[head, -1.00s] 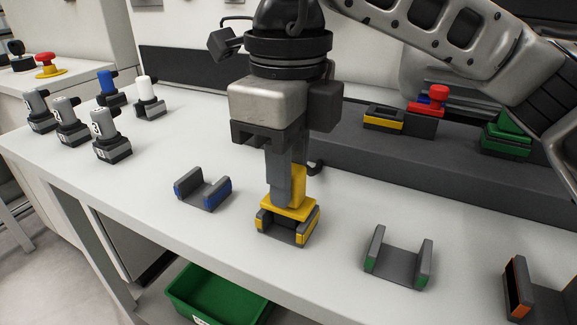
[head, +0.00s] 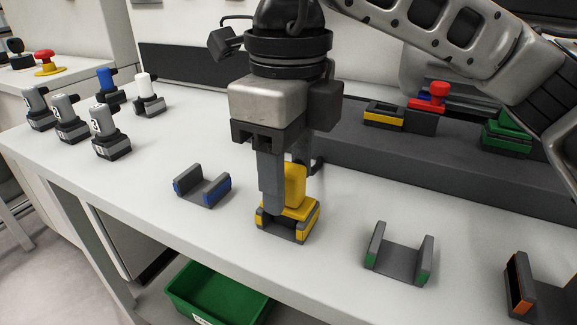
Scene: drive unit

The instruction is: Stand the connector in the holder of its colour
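The yellow connector (head: 293,187) stands upright in the holder with yellow marks (head: 272,228), its wide base between the holder's side walls. My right gripper (head: 283,190) points down around the connector's upper part. Its near finger stands off to the left of the connector, with a gap to the yellow body, so it looks open. The far finger is mostly hidden behind the connector. My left gripper is out of view.
Empty holders stand on the white table: blue-marked (head: 202,187) to the left, green-marked (head: 398,254) and orange-marked (head: 537,290) to the right. A dark raised unit (head: 450,165) runs behind. Several grey-bodied devices (head: 110,140) stand at the left. A green bin (head: 215,295) sits below.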

